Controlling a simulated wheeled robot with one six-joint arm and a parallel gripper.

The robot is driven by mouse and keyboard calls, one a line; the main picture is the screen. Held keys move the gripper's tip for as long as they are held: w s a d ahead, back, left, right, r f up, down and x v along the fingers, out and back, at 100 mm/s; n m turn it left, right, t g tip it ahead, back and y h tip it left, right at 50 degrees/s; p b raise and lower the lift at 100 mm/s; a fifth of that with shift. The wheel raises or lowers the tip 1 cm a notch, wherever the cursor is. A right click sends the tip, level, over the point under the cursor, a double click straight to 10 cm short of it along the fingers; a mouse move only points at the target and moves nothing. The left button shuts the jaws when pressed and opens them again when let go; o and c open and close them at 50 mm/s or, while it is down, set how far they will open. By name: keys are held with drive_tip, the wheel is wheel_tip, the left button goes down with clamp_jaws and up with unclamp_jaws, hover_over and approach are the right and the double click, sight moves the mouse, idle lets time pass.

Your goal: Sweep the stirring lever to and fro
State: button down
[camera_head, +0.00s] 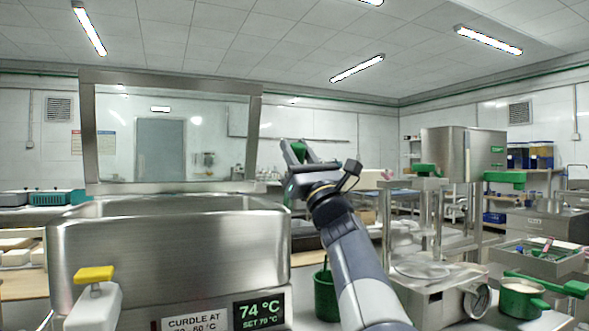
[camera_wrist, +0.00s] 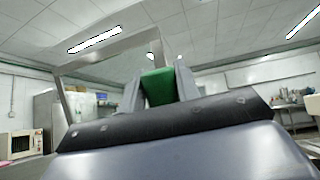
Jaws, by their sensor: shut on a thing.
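My gripper (camera_head: 299,147) is raised in the middle of the head view, just right of the steel vat (camera_head: 170,255). It is shut on a green grip, which I take to be the stirring lever (camera_head: 299,153). In the wrist view the green lever grip (camera_wrist: 157,88) sits between the two grey fingers of my gripper (camera_wrist: 158,75). The rest of the lever is hidden behind my gripper and arm, so I cannot tell how it joins anything.
The vat has a raised clear lid (camera_head: 170,78) in a steel frame and a temperature display (camera_head: 259,311) reading 74 °C. A steel machine with green knobs (camera_head: 427,171) and a green pan (camera_head: 520,298) stand to the right. A green bucket (camera_head: 326,292) is beside my arm.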

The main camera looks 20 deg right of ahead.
drive_tip(key=shift+s+f+b, duration=0.25)
drive_tip(key=shift+s+b, duration=0.05)
drive_tip(key=shift+b, duration=0.45)
drive_tip(key=c, duration=1)
unclamp_jaws()
drive_tip(key=shift+s, duration=0.1)
drive_tip(key=shift+c, duration=0.2)
drive_tip(key=shift+r, duration=0.15)
wheel_tip(320, 180, up, 10)
drive_tip(key=p, duration=0.5)
